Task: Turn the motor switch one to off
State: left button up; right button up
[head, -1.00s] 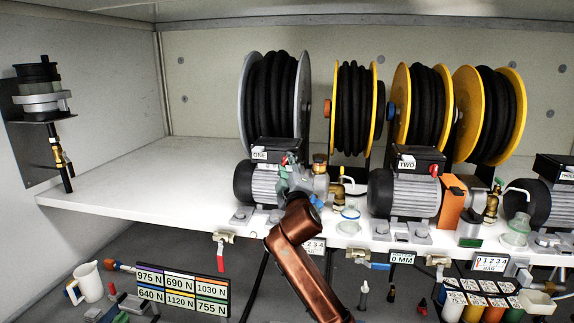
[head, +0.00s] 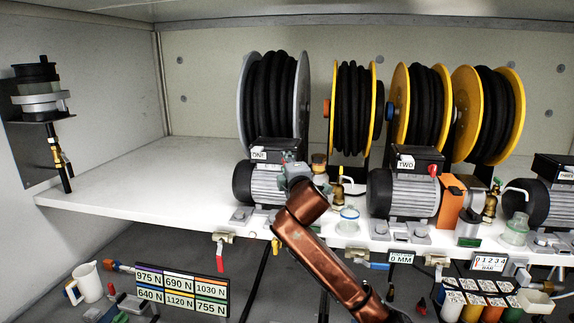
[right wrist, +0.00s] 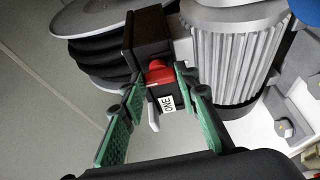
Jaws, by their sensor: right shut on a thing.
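Motor one (head: 258,186) is a grey finned motor with a black box on top and a white label reading ONE (head: 259,154). In the right wrist view the box (right wrist: 145,38) carries a red switch knob (right wrist: 158,72), with the label (right wrist: 168,104) beside it. My right gripper (head: 290,168) is at the right side of the box in the head view. In the right wrist view its green-padded fingers (right wrist: 164,78) are on both sides of the red knob and shut on it. Part of the knob is hidden by the fingers. My left gripper is not in view.
Motor two (head: 403,192) stands to the right, with a clear glass cup (head: 348,221) and brass fittings between. Hose reels (head: 272,100) stand behind. A red-handled valve (head: 220,260) hangs below the shelf edge. The shelf's left part (head: 130,190) is clear.

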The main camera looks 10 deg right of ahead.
dwell(0.3)
jog(key=o, duration=1.1)
jog(key=shift+a, duration=0.1)
jog(key=shift+o, duration=0.2)
jog(key=s, duration=1.2)
